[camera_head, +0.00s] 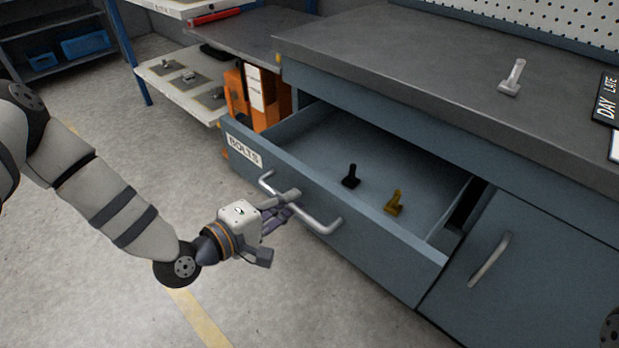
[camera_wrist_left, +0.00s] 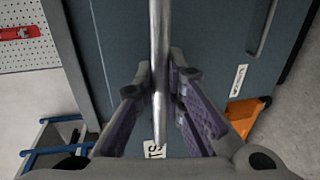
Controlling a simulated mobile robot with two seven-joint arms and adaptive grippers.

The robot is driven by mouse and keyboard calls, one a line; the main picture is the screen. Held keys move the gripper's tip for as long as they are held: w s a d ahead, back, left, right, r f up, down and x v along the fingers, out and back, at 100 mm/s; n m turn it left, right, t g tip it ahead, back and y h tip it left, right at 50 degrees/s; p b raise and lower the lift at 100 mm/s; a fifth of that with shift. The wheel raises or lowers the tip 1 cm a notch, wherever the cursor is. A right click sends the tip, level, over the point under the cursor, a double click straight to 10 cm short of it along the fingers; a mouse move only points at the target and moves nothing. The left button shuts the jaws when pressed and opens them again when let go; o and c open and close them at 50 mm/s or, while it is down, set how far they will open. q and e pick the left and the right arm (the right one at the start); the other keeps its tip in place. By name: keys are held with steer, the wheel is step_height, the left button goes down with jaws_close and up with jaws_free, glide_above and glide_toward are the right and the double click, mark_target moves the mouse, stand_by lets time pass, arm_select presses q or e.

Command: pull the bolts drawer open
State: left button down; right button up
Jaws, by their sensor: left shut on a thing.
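The bolts drawer (camera_head: 330,240) is the blue-grey drawer under the workbench, with a white BOLTS label (camera_head: 243,150) on its front. It stands pulled out, and its inside shows. A black piece (camera_head: 351,177) and a yellow piece (camera_head: 394,203) stand inside it. My left gripper (camera_head: 287,205) is at the drawer's silver bar handle (camera_head: 325,225), shut on it. In the left wrist view the handle bar (camera_wrist_left: 160,60) runs between the two fingers (camera_wrist_left: 160,95). My right gripper is not in view.
Orange bins (camera_head: 262,95) and a shelf (camera_head: 180,85) stand left. The floor before the drawer is clear.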

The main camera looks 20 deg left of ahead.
arm_select(q)
steer(key=f+p+v, duration=0.1)
steer(key=v, duration=0.6)
steer(key=shift+s+f, duration=0.2)
steer(key=shift+s, duration=0.1)
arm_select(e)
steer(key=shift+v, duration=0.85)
arm_select(q)
steer(key=c, duration=1.7)
jaws_free()
steer(key=shift+o, duration=0.2)
steer(key=shift+a, duration=0.1)
steer(key=v, duration=1.2)
steer(key=shift+f, duration=0.1)
